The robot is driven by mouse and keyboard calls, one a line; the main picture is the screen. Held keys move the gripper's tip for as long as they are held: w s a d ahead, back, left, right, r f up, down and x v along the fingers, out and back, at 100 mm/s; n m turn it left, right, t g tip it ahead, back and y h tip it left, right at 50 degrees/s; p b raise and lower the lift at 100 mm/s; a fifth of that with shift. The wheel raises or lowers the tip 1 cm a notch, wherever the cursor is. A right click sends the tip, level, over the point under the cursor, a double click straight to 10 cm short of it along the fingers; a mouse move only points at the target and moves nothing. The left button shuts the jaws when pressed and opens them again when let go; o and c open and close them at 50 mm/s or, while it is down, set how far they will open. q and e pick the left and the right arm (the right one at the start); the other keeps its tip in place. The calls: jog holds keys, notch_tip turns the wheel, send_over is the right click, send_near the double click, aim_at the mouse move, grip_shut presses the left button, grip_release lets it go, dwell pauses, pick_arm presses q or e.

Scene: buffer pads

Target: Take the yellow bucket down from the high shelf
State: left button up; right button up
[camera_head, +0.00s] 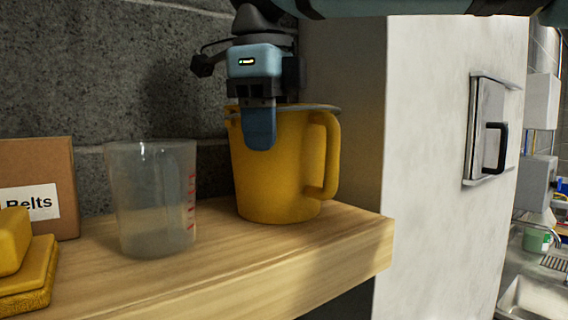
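The yellow bucket (285,180), a pitcher-like shape with a handle on its right, stands upright on the wooden shelf (235,258) near its right end. My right gripper (261,138) comes down from above onto the bucket's rim. One blue finger shows in front of the bucket's near wall, overlapping it below the rim. The other finger is hidden, so I cannot tell whether the gripper is shut on the wall. The bucket's base appears to rest on the shelf. My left gripper is not in view.
A clear measuring beaker (152,200) stands just left of the bucket. A cardboard box (40,185) labelled "Belts" and yellow sponge-like pads (25,265) are farther left. A grey block wall is behind. A white cabinet (450,150) stands right of the shelf's end.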

grip_shut()
